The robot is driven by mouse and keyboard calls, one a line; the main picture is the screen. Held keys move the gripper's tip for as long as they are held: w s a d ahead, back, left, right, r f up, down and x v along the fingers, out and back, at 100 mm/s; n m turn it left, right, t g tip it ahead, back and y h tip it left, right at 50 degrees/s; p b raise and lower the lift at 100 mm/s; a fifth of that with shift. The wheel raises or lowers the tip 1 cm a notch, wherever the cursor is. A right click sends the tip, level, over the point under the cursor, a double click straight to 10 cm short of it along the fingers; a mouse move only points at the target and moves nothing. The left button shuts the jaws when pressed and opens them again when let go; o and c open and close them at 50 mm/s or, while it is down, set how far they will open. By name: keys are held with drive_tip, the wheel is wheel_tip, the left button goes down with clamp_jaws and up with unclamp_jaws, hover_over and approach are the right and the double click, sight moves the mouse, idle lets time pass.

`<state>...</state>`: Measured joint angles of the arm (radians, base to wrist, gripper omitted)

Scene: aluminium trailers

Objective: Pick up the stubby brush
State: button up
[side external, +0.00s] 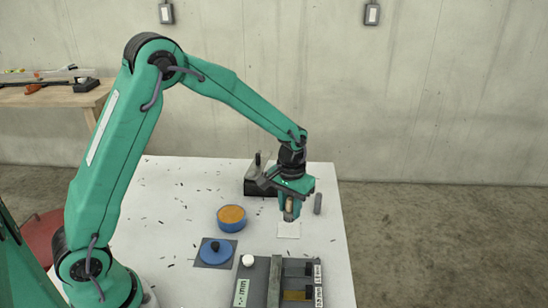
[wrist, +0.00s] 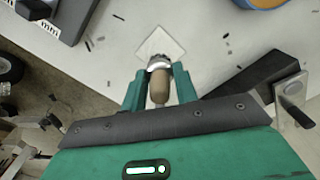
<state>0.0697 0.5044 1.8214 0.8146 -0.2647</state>
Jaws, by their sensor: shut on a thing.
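The stubby brush has a rounded tan wooden handle and a grey lower end. In the wrist view the brush (wrist: 159,86) sits between the two green fingers of my gripper (wrist: 159,92). In the side external view my gripper (side external: 291,204) points down over the table, shut on the brush (side external: 289,207). The brush looks about upright. Its lower end is by a pale square pad (side external: 289,231); I cannot tell whether it touches it. The pad also shows beyond the brush in the wrist view (wrist: 163,42).
A grey cylinder (side external: 318,203) stands close right of my gripper. A dark stand (side external: 256,187) is behind it. A blue bowl with orange contents (side external: 231,225), a blue lid (side external: 215,248), a white knob (side external: 248,260) and a labelled tray (side external: 262,283) are nearer. The table's right edge is close.

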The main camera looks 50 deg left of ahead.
drive_tip(key=s+d+r, duration=0.6)
drive_tip(key=d, duration=0.3)
drive_tip(key=shift+s+d+r, duration=0.3)
drive_tip(key=shift+s+r, duration=0.05)
drive_tip(key=shift+r, duration=0.05)
idle(0.6)
drive_tip(key=s+a, duration=0.1)
drive_tip(key=a, duration=1)
drive_tip(key=s+a, duration=0.2)
drive_tip(key=a, duration=0.9)
drive_tip(key=shift+s+f, duration=0.3)
drive_tip(key=shift+f, duration=0.2)
drive_tip(key=shift+f, duration=2.8)
drive_tip(key=shift+f, duration=0.65)
drive_tip(key=shift+r, duration=0.1)
